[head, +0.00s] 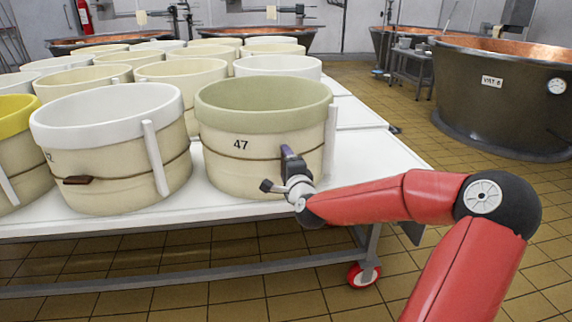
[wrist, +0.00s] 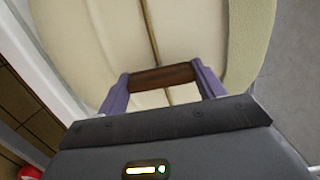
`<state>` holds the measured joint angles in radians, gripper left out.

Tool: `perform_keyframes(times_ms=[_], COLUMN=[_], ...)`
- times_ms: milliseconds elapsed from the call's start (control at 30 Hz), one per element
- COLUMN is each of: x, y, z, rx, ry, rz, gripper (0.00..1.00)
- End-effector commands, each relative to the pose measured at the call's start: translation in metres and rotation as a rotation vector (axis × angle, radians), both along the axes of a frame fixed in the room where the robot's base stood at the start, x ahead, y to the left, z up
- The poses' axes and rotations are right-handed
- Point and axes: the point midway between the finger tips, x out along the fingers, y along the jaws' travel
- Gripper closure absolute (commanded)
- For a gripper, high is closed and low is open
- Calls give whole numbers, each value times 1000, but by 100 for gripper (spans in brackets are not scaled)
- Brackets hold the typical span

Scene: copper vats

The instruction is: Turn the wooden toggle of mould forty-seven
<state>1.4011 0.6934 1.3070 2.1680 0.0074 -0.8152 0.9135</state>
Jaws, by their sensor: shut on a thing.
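Mould forty-seven (head: 240,125) is a cream round mould with a greenish rim, marked 47, at the front of the white table. A cord runs around its side. In the wrist view the brown wooden toggle (wrist: 163,77) lies across the cord (wrist: 150,32). My gripper (wrist: 160,72) is shut on the toggle, one purple finger at each end. In the head view my gripper (head: 289,152) is at the mould's front right side, below and right of the number, and hides the toggle.
A white-rimmed mould (head: 105,115) stands close on the left, its own toggle (head: 77,180) lying along its cord. Several more moulds fill the white table (head: 375,165) behind. A copper vat (head: 500,95) stands at right. Tiled floor lies open between table and vat.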

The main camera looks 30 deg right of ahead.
Motion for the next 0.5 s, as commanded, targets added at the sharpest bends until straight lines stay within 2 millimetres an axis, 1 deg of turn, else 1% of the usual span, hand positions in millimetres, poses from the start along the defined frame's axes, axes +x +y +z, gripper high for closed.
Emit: perform_keyframes(times_ms=[333,367,500], x=[0,0,0], y=[0,0,0], z=[-1,-1,-1], rx=[6,6,5], ry=[1,1,0], rz=[-1,-1,-1], gripper=[55,29,11])
